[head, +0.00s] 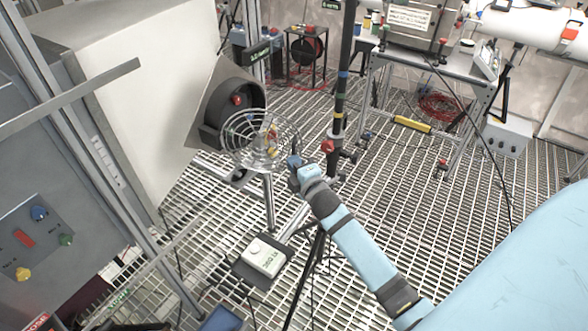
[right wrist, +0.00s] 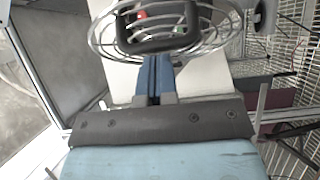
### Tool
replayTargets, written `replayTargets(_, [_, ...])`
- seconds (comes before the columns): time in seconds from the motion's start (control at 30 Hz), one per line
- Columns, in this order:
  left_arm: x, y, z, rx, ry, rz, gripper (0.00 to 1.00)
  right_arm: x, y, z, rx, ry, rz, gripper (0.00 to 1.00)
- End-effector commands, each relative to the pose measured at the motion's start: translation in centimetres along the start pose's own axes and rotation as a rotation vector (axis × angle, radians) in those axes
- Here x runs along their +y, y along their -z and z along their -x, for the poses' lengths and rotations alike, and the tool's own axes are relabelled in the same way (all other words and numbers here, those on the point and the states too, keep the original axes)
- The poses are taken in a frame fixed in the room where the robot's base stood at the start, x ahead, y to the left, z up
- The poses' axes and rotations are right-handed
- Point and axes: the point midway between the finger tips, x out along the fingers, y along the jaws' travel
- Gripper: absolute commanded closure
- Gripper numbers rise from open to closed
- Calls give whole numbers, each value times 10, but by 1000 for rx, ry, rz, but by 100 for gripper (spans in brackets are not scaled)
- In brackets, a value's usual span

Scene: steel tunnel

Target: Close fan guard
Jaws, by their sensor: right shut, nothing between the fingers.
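The fan (head: 212,112) is a dark housing with a red piece at its middle, at the end of a pale duct. Its round wire guard (head: 243,157) stands swung away from the opening, below and right of it in the head view. My right gripper (head: 294,162) is shut and empty at the guard's right edge. In the right wrist view, the closed blue fingers (right wrist: 154,78) point at the guard's wire rings (right wrist: 104,40), overlapping its lower rim; I cannot tell if they touch. My left gripper is not in view.
A white box (head: 264,256) sits on a low stand below the guard. A dark upright pole (head: 341,95) stands right of my gripper. A steel table (head: 430,66) is at the back. A control panel (head: 38,238) is at left. Grating floor is open at right.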

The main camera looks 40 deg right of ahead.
Motion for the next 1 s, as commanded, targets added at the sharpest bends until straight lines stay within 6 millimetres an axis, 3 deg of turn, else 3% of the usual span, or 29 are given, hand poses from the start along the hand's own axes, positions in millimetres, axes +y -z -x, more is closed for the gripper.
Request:
replayTargets(0.37, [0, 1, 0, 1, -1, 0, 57, 0, -2, -2, 0, 0, 0, 100])
replayTargets(0.7, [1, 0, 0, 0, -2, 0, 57, -1, -40, -41, 0, 0, 3, 100])
replayTargets(1.0, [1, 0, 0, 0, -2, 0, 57, 0, -44, -47, 0, 0, 0, 100])
